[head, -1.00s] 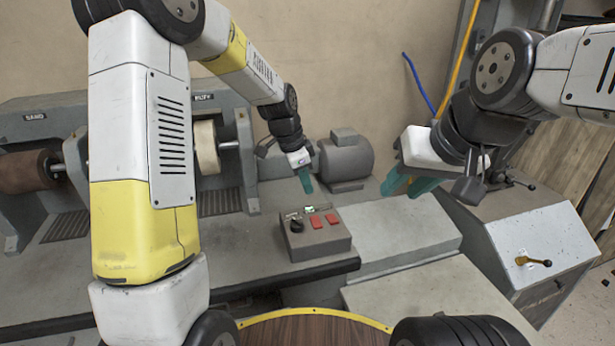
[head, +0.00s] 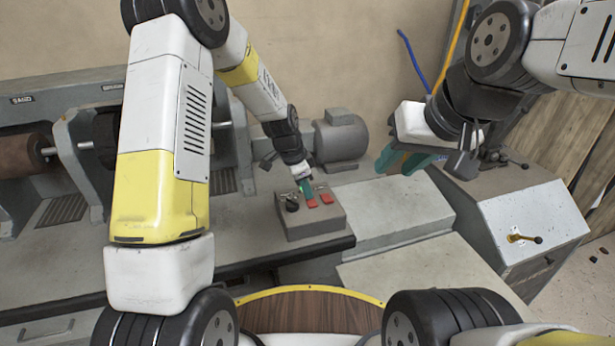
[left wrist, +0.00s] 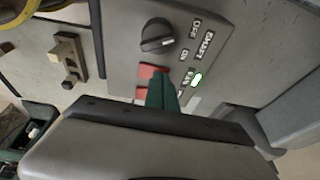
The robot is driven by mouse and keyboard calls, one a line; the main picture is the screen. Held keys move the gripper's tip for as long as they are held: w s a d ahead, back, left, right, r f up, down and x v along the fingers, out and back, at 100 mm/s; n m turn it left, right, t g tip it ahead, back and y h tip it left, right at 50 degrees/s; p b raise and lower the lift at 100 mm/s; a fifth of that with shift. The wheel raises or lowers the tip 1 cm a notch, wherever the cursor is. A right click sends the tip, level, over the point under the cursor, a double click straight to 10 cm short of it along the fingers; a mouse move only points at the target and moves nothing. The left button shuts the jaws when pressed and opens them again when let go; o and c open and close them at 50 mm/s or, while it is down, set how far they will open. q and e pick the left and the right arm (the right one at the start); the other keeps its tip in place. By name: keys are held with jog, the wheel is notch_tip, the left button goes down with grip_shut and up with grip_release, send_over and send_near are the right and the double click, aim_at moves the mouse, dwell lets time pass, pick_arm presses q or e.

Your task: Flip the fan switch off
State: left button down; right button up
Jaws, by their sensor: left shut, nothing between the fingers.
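The grey control box (head: 318,222) sits on the bench edge with a black knob (head: 292,205) and two red rocker switches on top. My left gripper (head: 308,191) is shut and empty, its teal fingertips down at the left red switch (head: 312,203); the right red switch (head: 328,199) is beside it. In the left wrist view the teal fingertips (left wrist: 162,93) are at the red switches (left wrist: 148,71), partly hiding them; contact is unclear. My right gripper (head: 405,160) is open and empty, away from the box.
A grey motor (head: 341,140) stands behind the box. A sanding drum (head: 25,156) is at the far left. A grey cabinet with a brass-coloured lever (head: 520,238) stands at the right. The grey surface right of the box is clear.

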pick_arm(q)
jog(key=shift+w+a+f, duration=0.1)
jog(key=shift+f, duration=0.25)
jog(key=shift+r, duration=0.1)
jog(key=shift+s+d+r, duration=0.1)
jog(key=shift+s+d, duration=0.1)
jog(key=shift+s, duration=0.25)
jog(key=shift+s+d+r, duration=0.1)
jog(key=shift+s+d, duration=0.05)
jog(key=shift+s, duration=0.25)
jog(key=shift+w, duration=0.1)
jog(key=shift+r, duration=0.3)
jog(key=d+v, duration=0.1)
jog(key=v, duration=1.2)
jog(key=shift+r, duration=0.25)
pick_arm(e)
jog(key=shift+s+a, duration=0.15)
jog(key=shift+a, duration=0.3)
